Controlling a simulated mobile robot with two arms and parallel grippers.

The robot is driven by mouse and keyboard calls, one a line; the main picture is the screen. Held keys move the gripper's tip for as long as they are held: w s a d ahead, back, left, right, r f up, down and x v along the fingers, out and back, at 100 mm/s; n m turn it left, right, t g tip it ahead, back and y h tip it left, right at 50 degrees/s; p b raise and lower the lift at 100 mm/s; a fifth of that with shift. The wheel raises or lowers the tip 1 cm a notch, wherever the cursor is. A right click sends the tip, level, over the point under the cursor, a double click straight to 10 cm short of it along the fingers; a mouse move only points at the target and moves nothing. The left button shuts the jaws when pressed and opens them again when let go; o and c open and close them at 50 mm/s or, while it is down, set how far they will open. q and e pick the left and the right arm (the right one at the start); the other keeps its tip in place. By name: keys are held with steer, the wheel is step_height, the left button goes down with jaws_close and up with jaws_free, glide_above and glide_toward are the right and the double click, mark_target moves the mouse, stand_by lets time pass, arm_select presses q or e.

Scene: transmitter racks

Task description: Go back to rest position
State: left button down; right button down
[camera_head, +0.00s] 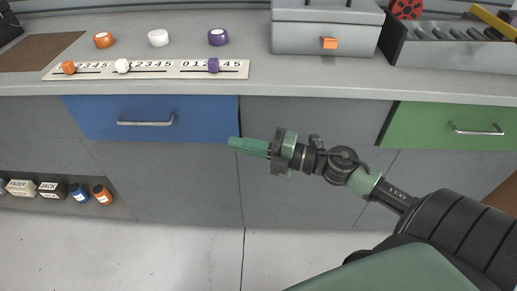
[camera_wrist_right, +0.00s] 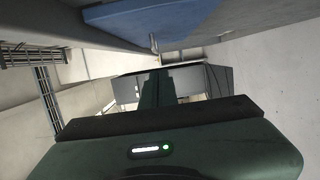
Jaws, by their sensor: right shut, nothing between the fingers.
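My right gripper (camera_head: 238,143) is shut and empty in the head view. It reaches in from the lower right and points left, in front of the cabinet fronts below the counter. Its tips appear near the right end of the blue drawer (camera_head: 150,118). In the right wrist view, the closed green fingers of my right gripper (camera_wrist_right: 158,84) show at the middle, with nothing held. The blue drawer also shows at the top of that view (camera_wrist_right: 150,20). My left gripper is not in view.
The grey counter (camera_head: 250,80) holds a slider panel (camera_head: 150,72), several round knobs, a grey box (camera_head: 325,28) and a roller tray (camera_head: 445,50). A green drawer (camera_head: 450,126) is at right. Labelled items sit on a low shelf at left. The floor (camera_head: 150,255) is clear at left.

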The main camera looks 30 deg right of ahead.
steer(key=shift+v, duration=2.2)
